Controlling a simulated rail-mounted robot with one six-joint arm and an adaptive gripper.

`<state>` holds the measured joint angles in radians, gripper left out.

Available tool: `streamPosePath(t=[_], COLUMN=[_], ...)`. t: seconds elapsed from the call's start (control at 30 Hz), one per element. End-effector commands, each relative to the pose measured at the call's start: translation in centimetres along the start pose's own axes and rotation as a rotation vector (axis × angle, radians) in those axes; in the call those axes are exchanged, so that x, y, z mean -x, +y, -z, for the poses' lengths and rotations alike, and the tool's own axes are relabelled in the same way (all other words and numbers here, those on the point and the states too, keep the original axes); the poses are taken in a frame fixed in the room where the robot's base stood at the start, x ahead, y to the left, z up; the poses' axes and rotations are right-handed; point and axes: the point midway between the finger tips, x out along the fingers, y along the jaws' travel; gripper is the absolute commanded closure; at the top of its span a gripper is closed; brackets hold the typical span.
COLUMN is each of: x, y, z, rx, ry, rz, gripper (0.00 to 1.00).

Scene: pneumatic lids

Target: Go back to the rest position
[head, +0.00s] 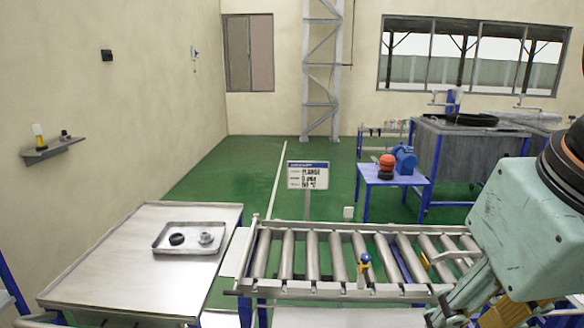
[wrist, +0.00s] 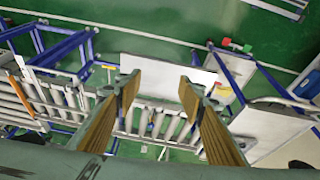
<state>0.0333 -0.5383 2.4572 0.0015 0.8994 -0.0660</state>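In the wrist view my gripper (wrist: 160,84) is open, its two tan-padded fingers spread apart with nothing between them. Below the fingers lie a roller conveyor, a white panel and green floor. In the head view my pale green arm stands at the right edge, over the right end of the roller conveyor (head: 286,256). The lower arm end reaches the bottom edge there, and the fingertips cannot be made out clearly.
A steel table (head: 105,275) at the left bears a tray (head: 168,247) with a black ring (head: 177,239) and a grey fitting (head: 206,239). A sign (head: 308,176) stands behind the conveyor. A blue table (head: 376,177) and grey tank (head: 470,155) stand farther back.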

Motion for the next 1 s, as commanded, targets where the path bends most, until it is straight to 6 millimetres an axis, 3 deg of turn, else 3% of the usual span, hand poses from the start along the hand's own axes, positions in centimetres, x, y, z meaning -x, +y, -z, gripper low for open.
streamPosePath(t=[0.3, 1.0], x=[-0.1, -0.1], y=[-0.9, -0.9], z=[-2.7, -2.8], rx=[-0.030, -0.033], ry=[0.019, 0.020], rz=[0.007, 0.008], gripper=[0.64, 0.64])
